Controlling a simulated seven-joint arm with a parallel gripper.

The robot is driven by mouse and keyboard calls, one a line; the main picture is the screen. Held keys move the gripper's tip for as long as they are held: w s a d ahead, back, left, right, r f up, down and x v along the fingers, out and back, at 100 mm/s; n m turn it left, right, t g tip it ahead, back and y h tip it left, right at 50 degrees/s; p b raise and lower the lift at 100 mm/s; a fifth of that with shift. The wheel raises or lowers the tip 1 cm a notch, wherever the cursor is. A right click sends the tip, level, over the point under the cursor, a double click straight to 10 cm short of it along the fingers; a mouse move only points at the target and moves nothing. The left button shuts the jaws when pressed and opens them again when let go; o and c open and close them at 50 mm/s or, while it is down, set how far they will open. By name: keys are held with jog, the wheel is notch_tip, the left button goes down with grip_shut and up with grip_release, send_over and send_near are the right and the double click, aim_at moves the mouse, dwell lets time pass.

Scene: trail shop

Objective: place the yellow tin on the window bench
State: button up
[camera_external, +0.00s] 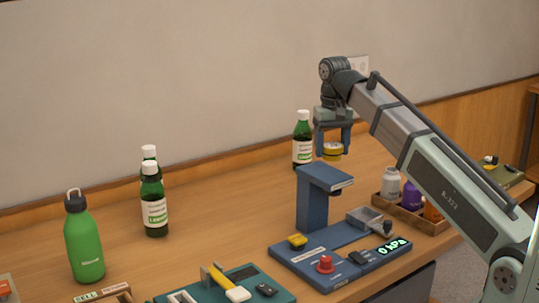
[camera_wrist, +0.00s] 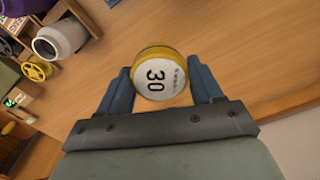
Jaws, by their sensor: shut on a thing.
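The yellow tin (camera_external: 332,152) is a small round tin with a yellow side. It hangs between the two blue fingers of my gripper (camera_external: 333,143), which is shut on it, pointing down. The tin is in the air above the wooden table (camera_external: 215,215), behind and above the blue press-like stand. I cannot tell which surface is the window bench; no window shows.
The blue stand (camera_external: 312,200) has a gauge reading 0 kPa and a red knob. A green-glass bottle (camera_external: 303,142) stands close behind my gripper. A wooden tray (camera_external: 432,226) of small bottles is at right. More bottles (camera_external: 154,205) stand left. The table's back middle is clear.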

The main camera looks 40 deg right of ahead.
aim_at(360, 196)
jog(key=shift+m, duration=0.5)
jog(key=d+f, duration=0.1)
jog(key=d, duration=0.3)
jog(key=s+d+f, duration=0.1)
jog(key=d, duration=0.2)
jog(key=d+f, duration=0.2)
jog(key=d, duration=0.2)
jog(key=shift+s+d, duration=0.35)
jog(key=shift+w+d+f+n, duration=0.1)
jog(key=shift+w+f+n, duration=0.1)
jog(key=shift+f+n, duration=1.3)
jog(key=shift+w+f+n, duration=0.25)
jog(key=shift+f+n, duration=0.7)
jog(key=shift+f, duration=1)
jog(key=shift+w+d+f+n, duration=0.1)
jog(key=shift+w+f+n, duration=0.1)
jog(key=shift+f+n, duration=1.3)
jog(key=shift+f+m, duration=0.25)
jog(key=shift+f, duration=0.15)
jog(key=o, duration=1)
jog(key=shift+o, duration=0.2)
jog(key=shift+r, duration=0.15)
jog(key=shift+o, duration=0.2)
notch_tip(360, 196, up, 12)
